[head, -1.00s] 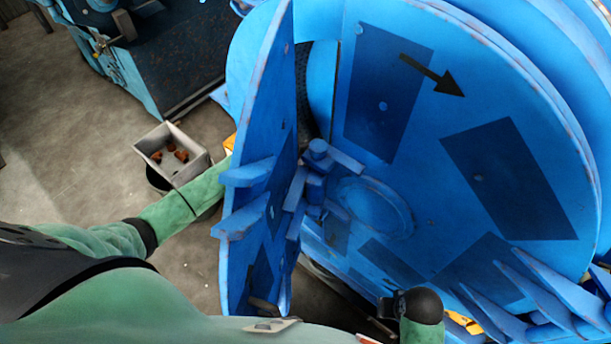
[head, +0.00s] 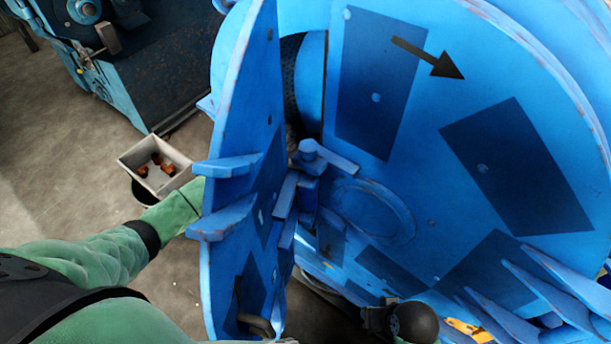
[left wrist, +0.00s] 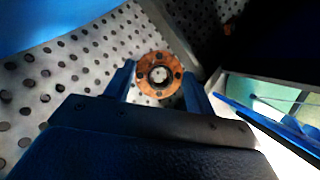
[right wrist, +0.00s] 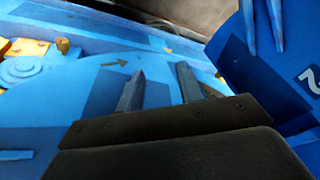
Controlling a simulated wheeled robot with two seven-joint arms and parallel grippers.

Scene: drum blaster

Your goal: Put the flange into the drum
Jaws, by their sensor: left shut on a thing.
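The flange (left wrist: 159,74), a copper-coloured ring with bolt holes around a centre hole, is in the left wrist view. My left gripper (left wrist: 160,82) is shut on it, with a finger on each side. Behind it is a perforated grey wall (left wrist: 60,75), like the inside of the drum. In the head view my left arm passes behind the open blue door (head: 235,160), so that gripper and flange are hidden there. The blue drum machine (head: 420,130) fills the right side. My right gripper (right wrist: 160,85) is open and empty in front of blue panels.
A grey bin (head: 128,160) with several rusty pieces stands left of the door, beside my left arm. Another blue machine (head: 130,60) stands at the upper left. Blue fins (head: 545,300) project at the lower right. The floor at the left is clear.

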